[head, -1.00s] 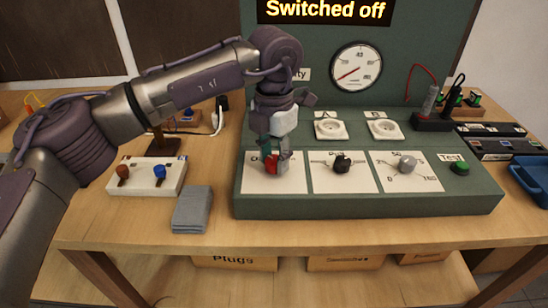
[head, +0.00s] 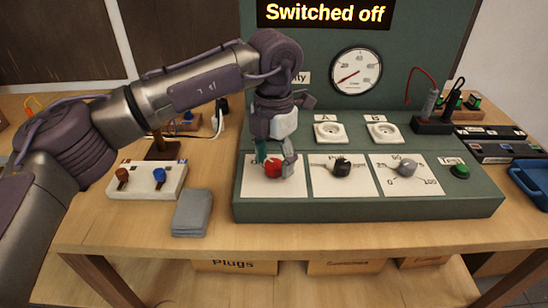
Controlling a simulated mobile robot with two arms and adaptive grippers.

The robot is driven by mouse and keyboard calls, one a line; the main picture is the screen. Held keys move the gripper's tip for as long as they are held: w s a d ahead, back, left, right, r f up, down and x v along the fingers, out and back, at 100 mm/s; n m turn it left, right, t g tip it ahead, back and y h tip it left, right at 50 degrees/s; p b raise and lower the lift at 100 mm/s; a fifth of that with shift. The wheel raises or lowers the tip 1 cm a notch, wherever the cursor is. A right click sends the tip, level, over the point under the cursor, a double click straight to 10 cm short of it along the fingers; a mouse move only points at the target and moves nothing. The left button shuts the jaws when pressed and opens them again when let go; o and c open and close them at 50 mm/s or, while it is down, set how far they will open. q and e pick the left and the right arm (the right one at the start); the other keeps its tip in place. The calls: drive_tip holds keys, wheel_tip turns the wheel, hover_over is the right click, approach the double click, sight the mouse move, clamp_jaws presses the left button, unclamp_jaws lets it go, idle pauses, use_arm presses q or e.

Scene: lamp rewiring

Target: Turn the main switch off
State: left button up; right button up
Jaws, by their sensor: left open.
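The main switch is a red rotary knob (head: 272,168) on the leftmost white plate of the green console. My left gripper (head: 274,166) points down over this knob, its fingers open and apart on either side of it. I cannot tell whether a finger touches the knob. The fingers and palm hide parts of the plate and its lettering. The display (head: 325,12) above the console reads "Switched off". My right gripper is not in view.
To the right are a black knob (head: 341,167), a grey knob (head: 405,167) and a green Test button (head: 460,171). Sockets A (head: 330,132) and B (head: 384,132) sit behind. A terminal block (head: 147,180) and grey cloth (head: 192,213) lie left of the console.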

sight(274, 163)
use_arm(q)
wheel_tip(274, 163, up, 12)
idle(0.5)
